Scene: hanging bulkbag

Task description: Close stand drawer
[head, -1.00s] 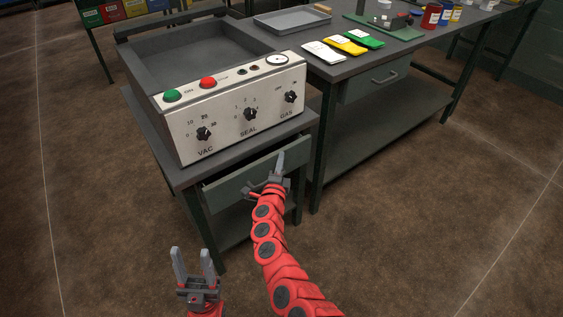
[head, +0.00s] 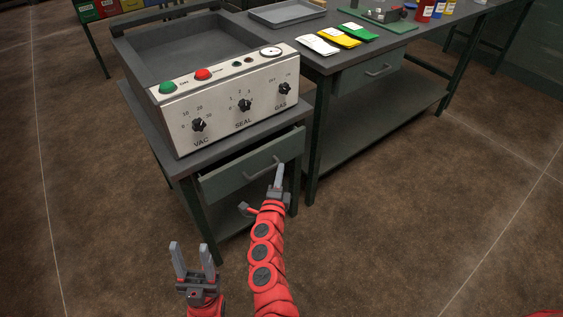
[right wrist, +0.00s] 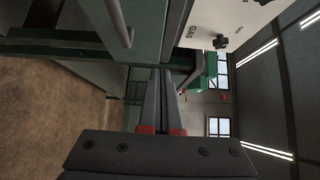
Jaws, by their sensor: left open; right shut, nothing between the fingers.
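The stand drawer (head: 228,177) is grey-green with a bar handle (head: 262,167). It sits under the stand's top and is partly open, with a dark gap above its front. My right gripper (head: 280,170) is shut and empty, with its tips by the right part of the drawer front; I cannot tell if they touch it. In the right wrist view the shut fingers (right wrist: 160,85) point forward, with the handle (right wrist: 120,22) at upper left, apart from them. My left gripper (head: 193,255) is open and empty, low in front of the stand.
A sealing machine (head: 235,95) with knobs and buttons stands on the stand. A workbench (head: 330,62) to the right has its own drawer (head: 365,75), and carries a tray (head: 287,14), colored packets (head: 338,37) and jars. The floor to the right is clear.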

